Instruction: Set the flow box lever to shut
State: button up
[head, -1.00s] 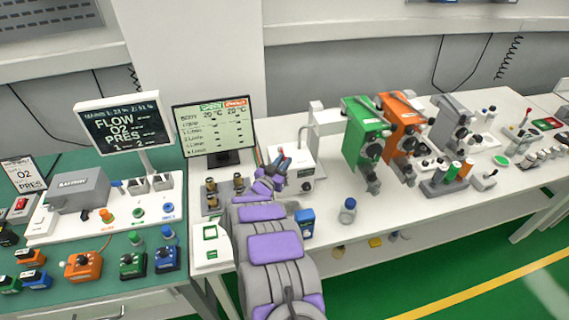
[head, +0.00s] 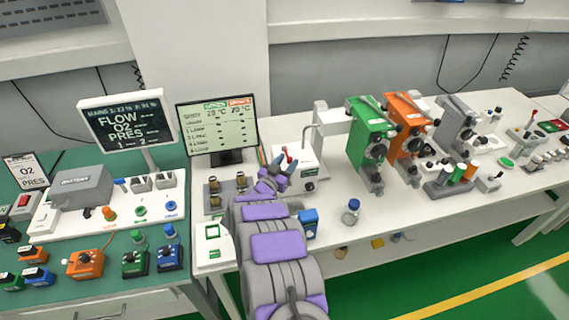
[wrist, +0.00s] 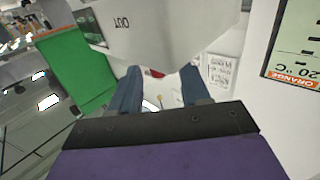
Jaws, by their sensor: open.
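The flow box appears to be the white box (head: 305,168) behind my gripper in the head view. A small red part, possibly its lever, (head: 286,152) shows just above my fingertips there. In the wrist view a white box marked OUT (wrist: 140,35) is close above the fingers, and a red part (wrist: 155,73) peeks from under its edge, between the fingers. My gripper (head: 281,165) is open and empty; its two blue fingers stand apart in the wrist view (wrist: 158,88). I cannot tell whether a finger touches the box. The lever's setting is mostly hidden.
A monitor (head: 216,127) stands left of the box. Green (head: 367,130) and orange (head: 406,125) units stand to the right. A blue box (head: 309,223) and a blue-capped bottle (head: 351,212) stand near the bench's front edge. The bench between is fairly clear.

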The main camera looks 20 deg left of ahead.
jog(key=b+v, duration=0.3)
jog(key=v, duration=1.4)
jog(key=shift+s+a, duration=0.2)
